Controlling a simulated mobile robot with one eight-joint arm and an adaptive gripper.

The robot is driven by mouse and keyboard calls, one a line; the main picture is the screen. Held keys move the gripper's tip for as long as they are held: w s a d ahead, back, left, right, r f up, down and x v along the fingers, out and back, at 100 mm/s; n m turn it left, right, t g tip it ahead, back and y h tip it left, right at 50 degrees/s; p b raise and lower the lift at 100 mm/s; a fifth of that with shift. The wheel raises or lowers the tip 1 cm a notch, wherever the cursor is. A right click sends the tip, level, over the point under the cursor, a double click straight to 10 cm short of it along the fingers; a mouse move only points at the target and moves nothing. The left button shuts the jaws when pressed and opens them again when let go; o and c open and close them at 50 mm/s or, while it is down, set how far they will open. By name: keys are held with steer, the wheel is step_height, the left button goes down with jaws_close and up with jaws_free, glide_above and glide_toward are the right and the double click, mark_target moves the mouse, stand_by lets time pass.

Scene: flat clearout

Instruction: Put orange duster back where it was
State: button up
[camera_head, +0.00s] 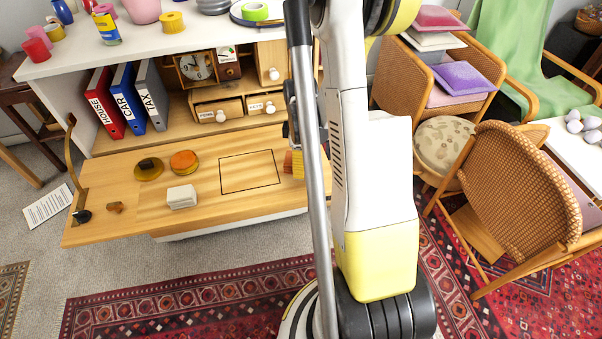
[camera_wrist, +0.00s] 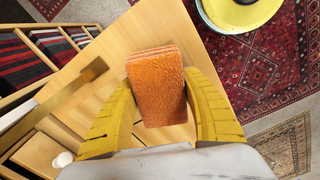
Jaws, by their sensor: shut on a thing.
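The orange duster (camera_wrist: 157,88) is a rough orange block with layered edges. In the wrist view it sits between the two yellow fingers of my gripper (camera_wrist: 160,92), which is shut on it. Below it is the wooden desk flap. In the head view an orange part of the duster (camera_head: 298,165) shows beside my arm, just right of a dark-outlined rectangle (camera_head: 250,172) on the flap (camera_head: 220,207). The rectangle is empty. My arm hides most of the gripper there. I cannot tell whether the duster touches the flap.
On the flap lie an orange disc (camera_head: 184,161), an olive disc (camera_head: 149,169), a white block (camera_head: 182,197) and a small brown piece (camera_head: 115,207). Binders (camera_head: 129,97) and small drawers (camera_head: 219,112) stand behind. Wicker chairs (camera_head: 515,185) crowd the right.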

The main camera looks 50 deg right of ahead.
step_height(320, 180, down, 3)
steer(key=shift+f+b, duration=0.2)
steer(key=shift+b, duration=0.5)
steer(key=shift+r, duration=0.1)
steer(key=o, duration=1.2)
